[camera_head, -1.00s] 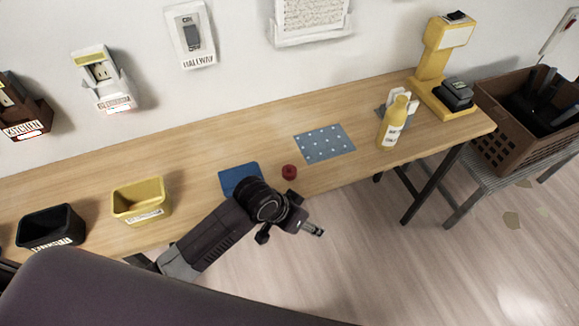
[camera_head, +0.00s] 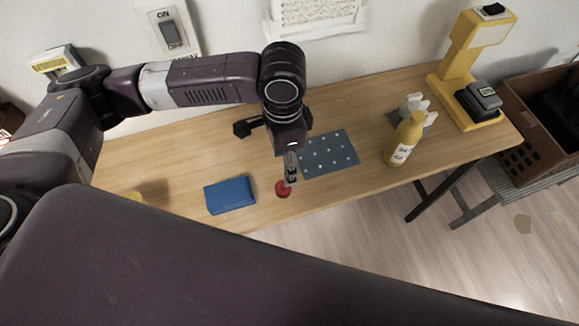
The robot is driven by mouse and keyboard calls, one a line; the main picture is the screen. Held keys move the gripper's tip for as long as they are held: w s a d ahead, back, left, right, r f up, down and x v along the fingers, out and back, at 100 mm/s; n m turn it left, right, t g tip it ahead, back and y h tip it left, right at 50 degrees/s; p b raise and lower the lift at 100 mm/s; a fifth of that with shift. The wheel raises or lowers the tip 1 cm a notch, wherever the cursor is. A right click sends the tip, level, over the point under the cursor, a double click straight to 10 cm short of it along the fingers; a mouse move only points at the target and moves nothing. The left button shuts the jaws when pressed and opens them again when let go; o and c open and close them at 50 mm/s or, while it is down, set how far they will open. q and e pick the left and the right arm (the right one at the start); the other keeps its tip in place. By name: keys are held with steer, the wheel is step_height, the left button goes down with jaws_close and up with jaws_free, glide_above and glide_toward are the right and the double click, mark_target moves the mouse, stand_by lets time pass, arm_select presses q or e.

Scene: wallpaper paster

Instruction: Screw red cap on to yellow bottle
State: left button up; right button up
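The red cap (camera_head: 282,190) lies on the wooden table near its front edge. The yellow bottle (camera_head: 404,141) with a white label stands upright further right on the table, with no cap visible on its neck. My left gripper (camera_head: 291,180) points down directly over the red cap and partly overlaps it in the picture. I cannot tell whether its fingertips touch the cap or how far apart they are. My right gripper is not in view.
A blue pad (camera_head: 230,195) lies left of the cap, and a blue dotted mat (camera_head: 335,153) lies behind it. A white object (camera_head: 414,106) stands behind the bottle. A yellow stand (camera_head: 448,78) is at the table's right end, beside a brown crate (camera_head: 535,130).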

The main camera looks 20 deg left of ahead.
mark_target(283, 184)
arm_select(q)
steer(key=shift+s+r, duration=0.25)
steer(key=shift+s, duration=0.25)
steer(key=shift+s+r, duration=0.15)
steer(key=shift+s, duration=0.3)
steer(key=f, duration=0.2)
steer(key=shift+w+f, duration=0.25)
steer(key=shift+f, duration=0.05)
steer(key=shift+w+f, duration=0.1)
steer(key=shift+f, duration=0.1)
steer(key=shift+s, duration=0.2)
steer(key=f, duration=0.4)
steer(key=shift+s+f+p, duration=0.15)
steer(key=shift+s+p, duration=0.15)
steer(key=shift+p, duration=0.1)
steer(key=shift+f, duration=0.4)
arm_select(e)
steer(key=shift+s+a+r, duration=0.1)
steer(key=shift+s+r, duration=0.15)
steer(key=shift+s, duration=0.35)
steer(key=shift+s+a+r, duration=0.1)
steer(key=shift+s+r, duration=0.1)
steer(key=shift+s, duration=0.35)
